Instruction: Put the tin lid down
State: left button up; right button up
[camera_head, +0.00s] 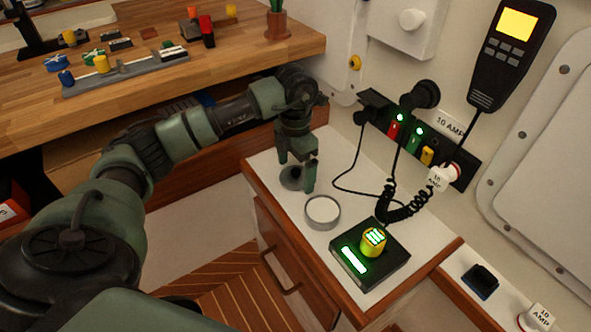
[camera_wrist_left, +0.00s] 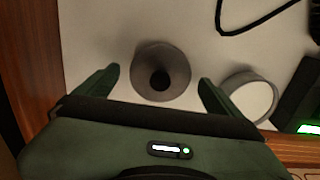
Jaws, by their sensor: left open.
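The tin lid (camera_wrist_left: 160,57) is a grey round disc with a dark knob at its middle. It lies on the white counter top (camera_head: 270,165), and in the head view the lid (camera_head: 288,183) is partly hidden by my left gripper (camera_head: 298,176). In the left wrist view my left gripper (camera_wrist_left: 160,79) is open, with one finger on each side of the lid and a gap to both. The round tin (camera_head: 322,212) stands beside the lid, apart from it, with a pale top face. It also shows in the left wrist view (camera_wrist_left: 252,97). My right gripper is not in view.
A black charger base (camera_head: 384,277) with a yellow cylinder (camera_head: 373,242) stands right of the tin. Black coiled cables (camera_head: 400,208) hang from the wall sockets onto the counter. A wooden workbench (camera_head: 260,60) with parts on it is behind my left arm.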

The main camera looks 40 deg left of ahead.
aim_at(296, 171)
pick_arm(q)
notch_tip(296, 171, up, 12)
jog(key=p, duration=0.1)
jog(key=shift+f, duration=0.2)
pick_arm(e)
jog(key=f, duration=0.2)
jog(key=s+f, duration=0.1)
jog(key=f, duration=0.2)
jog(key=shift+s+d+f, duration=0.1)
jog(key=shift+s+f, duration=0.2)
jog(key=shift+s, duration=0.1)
